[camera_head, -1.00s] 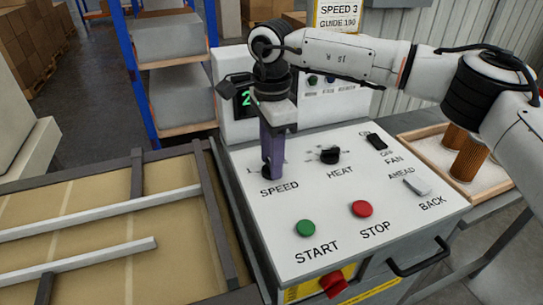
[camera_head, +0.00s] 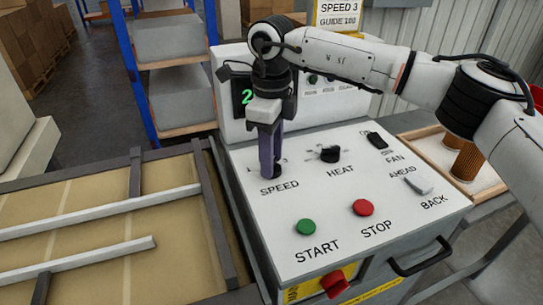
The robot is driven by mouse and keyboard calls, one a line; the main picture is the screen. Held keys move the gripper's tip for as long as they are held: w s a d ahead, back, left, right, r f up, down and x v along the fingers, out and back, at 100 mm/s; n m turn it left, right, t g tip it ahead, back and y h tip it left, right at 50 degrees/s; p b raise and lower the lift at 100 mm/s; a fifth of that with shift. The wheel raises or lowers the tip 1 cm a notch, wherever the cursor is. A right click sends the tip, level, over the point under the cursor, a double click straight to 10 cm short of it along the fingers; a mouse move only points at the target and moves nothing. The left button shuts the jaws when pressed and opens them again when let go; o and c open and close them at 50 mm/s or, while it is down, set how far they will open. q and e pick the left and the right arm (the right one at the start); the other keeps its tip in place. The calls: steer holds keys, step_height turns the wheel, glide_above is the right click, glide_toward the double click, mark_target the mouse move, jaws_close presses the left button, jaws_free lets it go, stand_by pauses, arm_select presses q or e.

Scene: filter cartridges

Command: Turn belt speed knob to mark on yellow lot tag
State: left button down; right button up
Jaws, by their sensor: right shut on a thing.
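The black belt speed knob (camera_head: 277,170) sits above the SPEED label on the white control panel (camera_head: 325,215). My right gripper (camera_head: 270,172) points down and is shut on this knob; its fingers hide most of the knob and most of the scale marks around it. The yellow lot tag (camera_head: 338,15) stands at the top of the view and reads SPEED 3 and GUIDE 100, the last figures being hard to read. A green digit 2 shows on the display (camera_head: 246,96), partly hidden by my gripper. My left gripper is not in view.
The panel also carries the HEAT knob (camera_head: 330,154), FAN switch (camera_head: 376,140), AHEAD/BACK switch (camera_head: 419,185), green START button (camera_head: 306,227) and red STOP button (camera_head: 363,208). A tray (camera_head: 412,140) with brown cartridges (camera_head: 468,160) is at right. A belt with guide rails (camera_head: 100,213) lies left.

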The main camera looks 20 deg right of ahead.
steer(key=shift+m, duration=2)
steer(key=shift+r, duration=0.1)
steer(key=o, duration=1.1)
steer(key=shift+c, duration=0.2)
step_height(320, 180, up, 10)
steer(key=shift+b, duration=0.4)
